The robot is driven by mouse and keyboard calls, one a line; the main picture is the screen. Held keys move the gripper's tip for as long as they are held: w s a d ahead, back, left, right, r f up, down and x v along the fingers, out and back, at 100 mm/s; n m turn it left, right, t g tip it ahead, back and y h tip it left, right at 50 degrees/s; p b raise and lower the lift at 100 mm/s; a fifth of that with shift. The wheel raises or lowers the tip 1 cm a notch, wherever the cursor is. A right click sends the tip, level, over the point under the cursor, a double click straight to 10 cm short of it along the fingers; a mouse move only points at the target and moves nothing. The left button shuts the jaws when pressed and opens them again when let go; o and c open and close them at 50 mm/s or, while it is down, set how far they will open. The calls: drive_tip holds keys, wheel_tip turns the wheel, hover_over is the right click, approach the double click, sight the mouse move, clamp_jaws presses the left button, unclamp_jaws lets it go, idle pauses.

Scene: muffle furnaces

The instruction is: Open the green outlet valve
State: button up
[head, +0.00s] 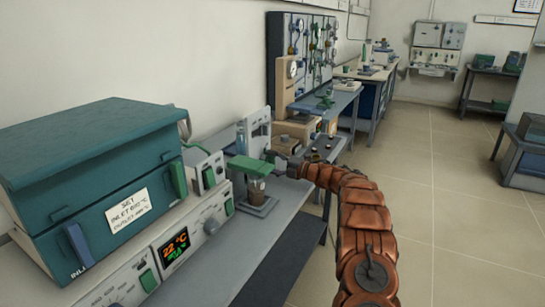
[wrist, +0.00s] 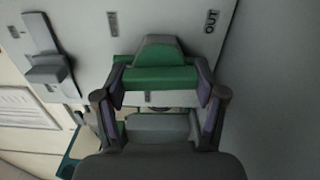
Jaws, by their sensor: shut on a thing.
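In the wrist view, the green outlet valve handle (wrist: 160,78) sits on a grey panel (wrist: 85,22), beside a label reading "OUT" (wrist: 211,22). In the head view, my gripper (head: 277,157) is at the end of my arm, beside a small upright panel (head: 258,128) on the bench. The handle in its grip is too small to make out there.
A grey lever (wrist: 47,72) is on the panel's left in the wrist view. In the head view, a green-topped stand (head: 250,166) holding a beaker is near my gripper. A teal furnace (head: 100,180) fills the left.

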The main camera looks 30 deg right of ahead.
drive_tip(key=shift+m+p, duration=0.4)
drive_tip(key=shift+m, duration=0.1)
drive_tip(key=o, duration=1.2)
drive_tip(key=shift+c, duration=0.2)
drive_tip(key=v, duration=1.2)
drive_tip(key=shift+d, duration=0.1)
